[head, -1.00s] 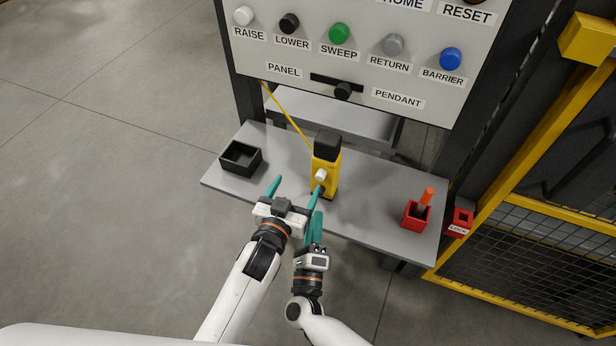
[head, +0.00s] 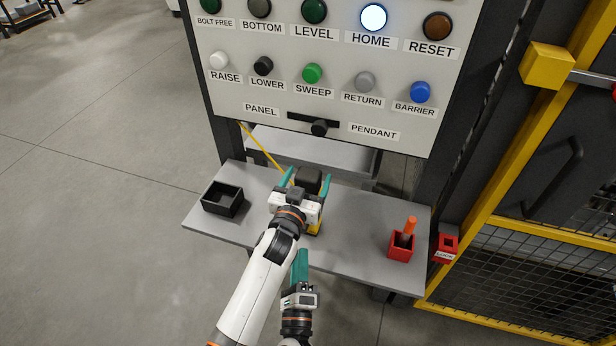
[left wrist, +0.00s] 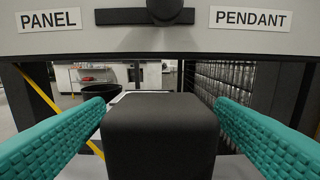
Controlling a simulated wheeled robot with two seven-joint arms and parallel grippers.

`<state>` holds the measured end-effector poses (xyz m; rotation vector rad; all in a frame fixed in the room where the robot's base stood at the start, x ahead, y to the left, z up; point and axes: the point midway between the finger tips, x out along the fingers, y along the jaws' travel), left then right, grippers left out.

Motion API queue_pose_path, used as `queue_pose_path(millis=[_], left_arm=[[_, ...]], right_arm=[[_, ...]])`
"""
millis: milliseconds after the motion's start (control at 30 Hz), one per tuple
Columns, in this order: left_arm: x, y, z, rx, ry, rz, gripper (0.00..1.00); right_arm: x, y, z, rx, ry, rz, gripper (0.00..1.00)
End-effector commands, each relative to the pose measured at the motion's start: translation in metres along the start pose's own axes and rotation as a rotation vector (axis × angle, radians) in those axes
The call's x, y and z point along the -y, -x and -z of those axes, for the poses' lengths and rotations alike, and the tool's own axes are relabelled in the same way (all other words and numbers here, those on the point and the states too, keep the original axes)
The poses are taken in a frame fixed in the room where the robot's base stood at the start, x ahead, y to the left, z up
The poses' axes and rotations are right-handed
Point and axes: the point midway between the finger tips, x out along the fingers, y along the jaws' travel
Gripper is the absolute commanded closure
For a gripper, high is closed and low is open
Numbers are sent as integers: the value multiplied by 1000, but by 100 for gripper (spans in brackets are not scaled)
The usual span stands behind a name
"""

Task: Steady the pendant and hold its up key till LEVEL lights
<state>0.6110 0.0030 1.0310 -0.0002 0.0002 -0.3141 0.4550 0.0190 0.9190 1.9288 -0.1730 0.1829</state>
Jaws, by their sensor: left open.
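The yellow pendant (head: 314,226) stands upright on the grey shelf, mostly hidden behind my left gripper. Its black top (head: 309,179) shows in the head view, and fills the middle of the left wrist view (left wrist: 158,135). My left gripper (head: 307,178) is open, with one teal finger on each side of the black top and a gap visible on both sides. The pendant's keys are hidden. My right gripper (head: 299,268) is lower, in front of the shelf edge, its teal fingers seen close together. The LEVEL lamp (head: 314,11) is dark green, unlit; the HOME lamp (head: 374,17) glows white.
A black open box (head: 223,199) is at the shelf's left. A red holder (head: 401,246) with an orange-handled tool stands at the right, near a red LOCK block (head: 446,247). The PANEL/PENDANT selector (head: 319,127) is above. A yellow cable (head: 262,149) runs behind the shelf.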

Motion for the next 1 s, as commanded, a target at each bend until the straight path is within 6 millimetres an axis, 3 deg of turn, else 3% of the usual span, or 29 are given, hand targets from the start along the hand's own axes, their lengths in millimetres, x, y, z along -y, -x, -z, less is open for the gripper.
queue_pose_path(millis=[433,800,1000], left_arm=[[0,-10,0,0,0,1,23],[0,-10,0,-1,0,1,84],[0,-10,0,-1,0,1,85]], right_arm=[[0,0,0,0,0,0,64],[0,0,0,0,0,0,64],[0,0,0,0,0,0,64]])
